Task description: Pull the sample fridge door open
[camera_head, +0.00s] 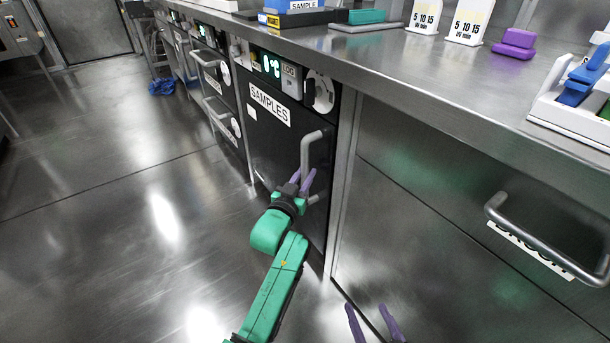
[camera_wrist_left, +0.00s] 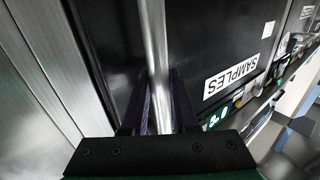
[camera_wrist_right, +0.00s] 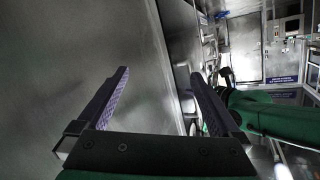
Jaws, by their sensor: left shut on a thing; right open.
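The sample fridge door (camera_head: 270,140) is black with a white "SAMPLES" label (camera_head: 270,104) and looks shut, flush in the counter front. Its vertical grey bar handle (camera_head: 306,150) is at the door's right side. My left gripper (camera_head: 307,182) is shut on the lower part of this handle. In the left wrist view the handle (camera_wrist_left: 154,60) runs between the two fingers (camera_wrist_left: 160,105). My right gripper (camera_head: 372,322) is low at the bottom edge of the head view, open and empty. The right wrist view shows its fingers (camera_wrist_right: 158,95) spread apart.
A steel drawer front with a bar handle (camera_head: 545,240) is right of the fridge. The steel counter (camera_head: 400,60) above carries racks, cards and a purple block (camera_head: 515,42). The floor (camera_head: 110,200) left of the fridge is clear. Blue items (camera_head: 162,87) lie farther back.

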